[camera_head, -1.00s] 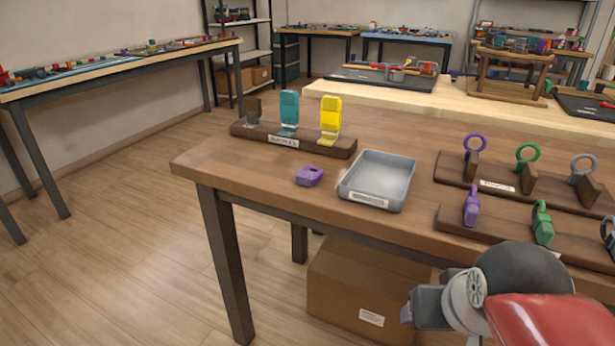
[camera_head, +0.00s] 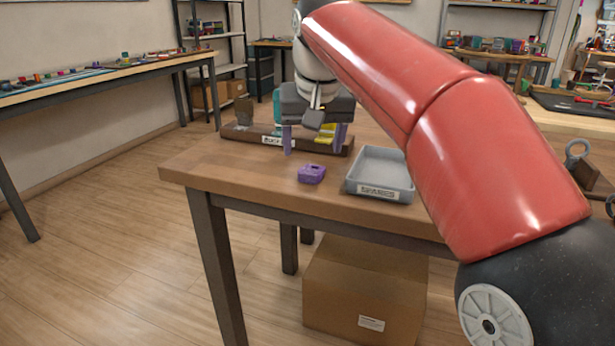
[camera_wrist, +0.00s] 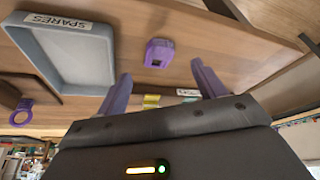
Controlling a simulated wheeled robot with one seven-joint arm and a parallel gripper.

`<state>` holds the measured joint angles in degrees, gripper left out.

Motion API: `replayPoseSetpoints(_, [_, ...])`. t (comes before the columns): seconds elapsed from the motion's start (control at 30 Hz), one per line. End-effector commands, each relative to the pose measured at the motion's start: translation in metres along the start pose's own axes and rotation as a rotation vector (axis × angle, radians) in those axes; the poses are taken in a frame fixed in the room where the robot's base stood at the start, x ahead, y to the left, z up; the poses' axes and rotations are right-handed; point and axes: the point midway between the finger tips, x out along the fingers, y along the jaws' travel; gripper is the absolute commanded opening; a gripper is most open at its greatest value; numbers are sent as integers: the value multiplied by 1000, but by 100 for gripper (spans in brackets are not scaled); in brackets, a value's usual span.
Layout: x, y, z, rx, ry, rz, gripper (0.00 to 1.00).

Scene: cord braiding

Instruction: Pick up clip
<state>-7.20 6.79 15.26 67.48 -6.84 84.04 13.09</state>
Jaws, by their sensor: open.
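A small purple clip (camera_head: 311,174) lies on the wooden table, left of the grey tray. It also shows in the wrist view (camera_wrist: 159,54), ahead of and between my two purple fingers. My gripper (camera_head: 314,143) is open, with nothing between its fingers. In the head view it appears behind and above the clip, in front of the wooden rack, apart from the clip.
The grey tray (camera_head: 380,173), labelled SPARES, stands just right of the clip. A dark wooden rack (camera_head: 243,135) holds a teal piece and a yellow piece (camera_head: 325,133), both partly hidden by my gripper. The table's front edge is close to the clip.

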Motion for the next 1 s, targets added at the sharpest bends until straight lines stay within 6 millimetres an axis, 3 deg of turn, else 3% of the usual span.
replayPoseSetpoints(0.4, [58,-1,2,-1,-2,1,69])
replayPoseSetpoints(0.73, [65,-1,2,0,0,0,69])
replayPoseSetpoints(1.0, [65,0,2,0,1,0,35])
